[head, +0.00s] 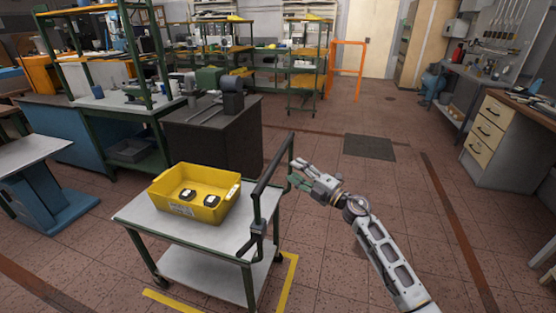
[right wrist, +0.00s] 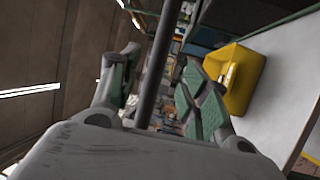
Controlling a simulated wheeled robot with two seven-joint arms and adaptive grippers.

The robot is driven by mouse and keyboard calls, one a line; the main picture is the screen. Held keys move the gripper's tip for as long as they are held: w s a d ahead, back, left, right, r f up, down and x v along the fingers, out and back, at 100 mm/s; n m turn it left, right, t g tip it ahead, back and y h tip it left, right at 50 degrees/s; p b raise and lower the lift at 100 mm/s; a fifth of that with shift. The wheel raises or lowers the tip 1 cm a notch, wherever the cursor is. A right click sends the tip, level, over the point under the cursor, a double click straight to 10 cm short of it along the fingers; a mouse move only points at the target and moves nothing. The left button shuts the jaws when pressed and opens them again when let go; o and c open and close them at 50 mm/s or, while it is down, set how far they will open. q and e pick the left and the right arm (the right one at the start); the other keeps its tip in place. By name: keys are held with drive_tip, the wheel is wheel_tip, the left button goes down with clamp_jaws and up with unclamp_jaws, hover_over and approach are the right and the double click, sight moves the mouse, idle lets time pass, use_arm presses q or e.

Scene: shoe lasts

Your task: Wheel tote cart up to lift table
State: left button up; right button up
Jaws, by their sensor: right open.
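The tote cart (head: 190,235) has grey shelves, a green frame and castors, and stands at the lower middle of the head view. A yellow tote (head: 180,208) sits on its top shelf with dark, white-topped items (head: 211,200) inside. The tote also shows in the right wrist view (right wrist: 250,82). The cart's dark handle (head: 272,165) rises on its right side. My right gripper (head: 295,174) is open beside the handle's far end. In the wrist view the dark bar (right wrist: 160,60) passes between its spread fingers. The likely lift table (head: 35,152), grey-topped with a blue base, stands at the left. My left gripper is not in view.
A dark cabinet (head: 212,138) with machinery on top stands just behind the cart. Yellow floor marking (head: 288,285) runs around the cart's near side. Open floor lies to the right, with a dark mat (head: 369,148). A drawer bench (head: 500,135) stands at the far right.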

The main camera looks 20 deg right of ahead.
sight(278, 159)
drive_tip(key=shift+x, duration=4.5)
clamp_jaws()
